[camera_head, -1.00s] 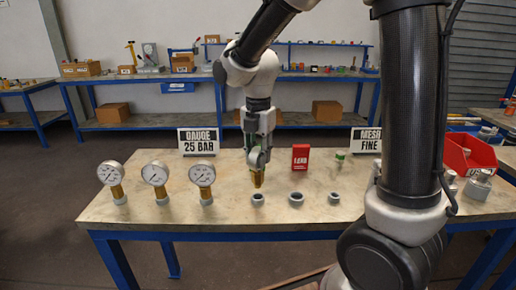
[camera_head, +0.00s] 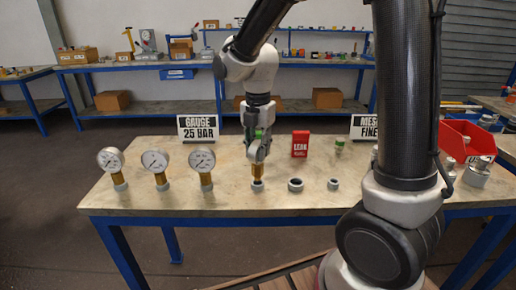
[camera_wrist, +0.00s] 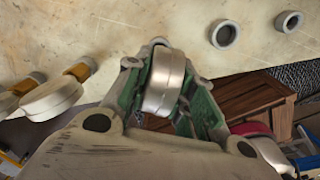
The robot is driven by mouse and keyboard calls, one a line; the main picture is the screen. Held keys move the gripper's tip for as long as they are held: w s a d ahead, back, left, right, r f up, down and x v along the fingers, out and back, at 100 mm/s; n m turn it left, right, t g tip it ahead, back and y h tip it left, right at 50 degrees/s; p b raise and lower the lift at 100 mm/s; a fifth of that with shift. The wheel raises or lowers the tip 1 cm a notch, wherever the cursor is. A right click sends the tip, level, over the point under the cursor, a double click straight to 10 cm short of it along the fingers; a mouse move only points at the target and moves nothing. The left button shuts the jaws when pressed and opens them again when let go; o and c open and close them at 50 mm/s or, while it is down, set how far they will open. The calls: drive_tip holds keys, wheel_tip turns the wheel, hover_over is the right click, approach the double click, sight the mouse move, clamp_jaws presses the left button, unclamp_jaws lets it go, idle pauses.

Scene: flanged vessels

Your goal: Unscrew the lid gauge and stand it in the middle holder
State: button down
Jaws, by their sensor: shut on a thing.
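My gripper (camera_head: 257,152) is shut on a gauge with a brass stem (camera_head: 257,172). The stem points down, about upright, with its lower end at the leftmost of three grey ring holders (camera_head: 257,187); I cannot tell whether it is seated. In the wrist view the gauge's round silver case (camera_wrist: 163,82) sits between the green-padded fingers. The middle ring holder (camera_head: 295,185) and the right ring holder (camera_head: 333,184) are empty. Three white-faced gauges, left (camera_head: 110,160), centre (camera_head: 155,161) and right (camera_head: 202,160), stand on brass stems in grey bases at the left.
A "GAUGE 25 BAR" sign (camera_head: 198,128), a red box (camera_head: 300,144) and a "MESH FINE" sign (camera_head: 365,127) stand along the back. A small green-topped item (camera_head: 340,146) is near the box. A red bin (camera_head: 466,141) and metal vessels are at the right.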

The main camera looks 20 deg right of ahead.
drive_tip(key=shift+f, duration=0.1)
idle(0.3)
drive_tip(key=shift+f, duration=1.3)
drive_tip(key=c, duration=1.1)
unclamp_jaws()
wheel_tip(320, 180, up, 12)
drive_tip(key=shift+r, duration=0.1)
drive_tip(key=m, duration=0.3)
drive_tip(key=s+d+r+m+t, duration=0.1)
drive_tip(key=s+d+m, duration=0.4)
drive_tip(key=s+m, duration=0.1)
drive_tip(key=s+d+r+m+t, duration=0.1)
drive_tip(key=s+d+m, duration=0.3)
drive_tip(key=m, duration=0.5)
drive_tip(key=s+d+r+m+t, duration=0.1)
drive_tip(key=s+d+m+t, duration=0.1)
drive_tip(key=s+d+m, duration=0.3)
drive_tip(key=shift+s+d+r+m, duration=0.1)
drive_tip(key=shift+s+d+m, duration=0.1)
drive_tip(key=shift+s+m, duration=0.75)
drive_tip(key=shift+s+d+r+m, duration=0.15)
drive_tip(key=shift+s+m, duration=0.6)
drive_tip(key=shift+s, duration=0.4)
